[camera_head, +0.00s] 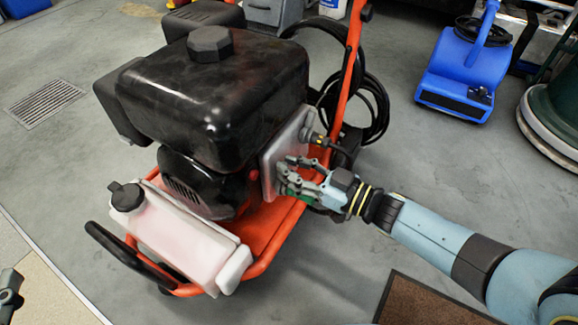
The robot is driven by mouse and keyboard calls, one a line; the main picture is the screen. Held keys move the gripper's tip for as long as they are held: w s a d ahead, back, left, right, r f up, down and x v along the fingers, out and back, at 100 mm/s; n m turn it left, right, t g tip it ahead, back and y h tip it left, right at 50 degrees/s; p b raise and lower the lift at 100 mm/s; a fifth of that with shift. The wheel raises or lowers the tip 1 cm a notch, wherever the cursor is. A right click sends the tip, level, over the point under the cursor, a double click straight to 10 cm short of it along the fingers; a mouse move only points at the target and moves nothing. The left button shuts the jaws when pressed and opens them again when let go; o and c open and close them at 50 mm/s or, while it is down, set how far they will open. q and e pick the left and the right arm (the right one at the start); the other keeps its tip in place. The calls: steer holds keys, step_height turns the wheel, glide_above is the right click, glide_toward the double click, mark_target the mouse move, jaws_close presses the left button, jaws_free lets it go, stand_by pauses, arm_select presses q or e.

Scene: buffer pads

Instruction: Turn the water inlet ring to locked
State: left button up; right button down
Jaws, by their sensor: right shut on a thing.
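The pressure washer (215,85) has a black engine body on an orange frame. A pale panel (270,165) is on its right side. My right gripper (287,176) reaches in from the right at this panel. It is shut on a small green part that shows between its fingers, which looks like the water inlet ring (291,183). The fingers hide most of the ring, so I cannot tell its turn position. A dark grey piece at the lower left edge looks like part of my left gripper (10,290); its fingers are mostly out of frame.
A white tank (190,240) with a black cap sits on the washer's front. A black hose (375,105) hangs behind the handle. A blue blower (465,70) and a green machine (555,110) stand at the right. A brown mat (430,305) lies in front. Grey floor is open between.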

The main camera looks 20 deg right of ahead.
mark_target(286, 153)
steer(key=m, duration=0.1)
steer(key=w+d+m, duration=0.1)
steer(key=d+m+p, duration=0.1)
steer(key=m, duration=0.1)
steer(key=shift+w+f, duration=0.1)
steer(key=shift+w, duration=0.15)
steer(key=shift+w+d+f+m, duration=0.15)
steer(key=shift+d+f+m, duration=0.05)
steer(key=shift+m, duration=0.4)
arm_select(q)
steer(key=s+f+g, duration=0.4)
steer(key=s+f, duration=0.3)
steer(key=f, duration=0.1)
steer(key=shift+s+a+f+n+g+y, duration=0.25)
steer(key=shift+a+f+n+g+y, duration=0.05)
steer(key=shift+a+f+y, duration=0.15)
arm_select(e)
steer(key=shift+w+d+f+m, duration=0.15)
steer(key=shift+d+m, duration=0.1)
steer(key=shift+m, duration=0.35)
steer(key=c, duration=1.2)
jaws_free()
steer(key=shift+c, duration=0.2)
arm_select(q)
steer(key=shift+r, duration=0.1)
